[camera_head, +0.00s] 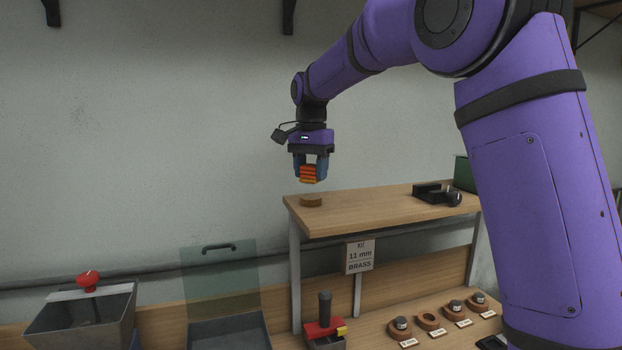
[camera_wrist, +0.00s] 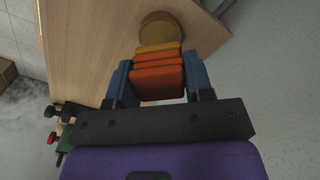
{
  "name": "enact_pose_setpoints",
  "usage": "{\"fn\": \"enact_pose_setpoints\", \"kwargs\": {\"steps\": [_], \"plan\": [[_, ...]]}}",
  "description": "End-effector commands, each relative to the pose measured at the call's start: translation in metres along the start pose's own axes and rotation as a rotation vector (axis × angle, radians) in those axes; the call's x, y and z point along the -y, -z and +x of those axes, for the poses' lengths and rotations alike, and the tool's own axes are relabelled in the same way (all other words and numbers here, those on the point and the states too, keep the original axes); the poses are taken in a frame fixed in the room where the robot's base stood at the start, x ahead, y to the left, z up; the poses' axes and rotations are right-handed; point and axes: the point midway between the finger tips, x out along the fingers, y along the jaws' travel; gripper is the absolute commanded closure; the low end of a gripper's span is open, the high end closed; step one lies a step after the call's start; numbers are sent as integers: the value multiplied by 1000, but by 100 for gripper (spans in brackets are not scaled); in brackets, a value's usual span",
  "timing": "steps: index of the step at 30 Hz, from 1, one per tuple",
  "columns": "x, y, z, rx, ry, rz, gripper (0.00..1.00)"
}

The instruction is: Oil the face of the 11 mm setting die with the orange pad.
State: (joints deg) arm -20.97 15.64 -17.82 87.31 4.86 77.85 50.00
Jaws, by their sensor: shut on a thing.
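My gripper (camera_head: 308,170) is shut on the orange pad (camera_head: 308,175), a ribbed orange block, and holds it in the air over the left end of the raised wooden shelf. In the wrist view the orange pad (camera_wrist: 158,76) sits between the blue fingers, with a yellow-orange far edge. A round brown dish (camera_head: 311,200) stands on the shelf just below the pad, apart from it in the head view. Several setting dies (camera_head: 401,323) stand in round wooden holders on the lower bench.
A sign (camera_head: 360,257) reading "11 mm BRASS" hangs from the shelf front. A red press with a dark upright handle (camera_head: 325,308) stands below. A clear-lidded tray (camera_head: 220,280) and a red-knobbed hopper (camera_head: 85,310) are left. Black tools (camera_head: 436,195) lie on the shelf's right.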

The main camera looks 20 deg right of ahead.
Motion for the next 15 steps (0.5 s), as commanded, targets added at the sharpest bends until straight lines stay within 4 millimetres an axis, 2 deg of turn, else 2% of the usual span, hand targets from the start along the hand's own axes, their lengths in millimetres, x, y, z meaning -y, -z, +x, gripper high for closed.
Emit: {"fn": "enact_pose_setpoints", "kwargs": {"steps": [15], "plan": [[0,0,-32,-1,1,0,72]]}}
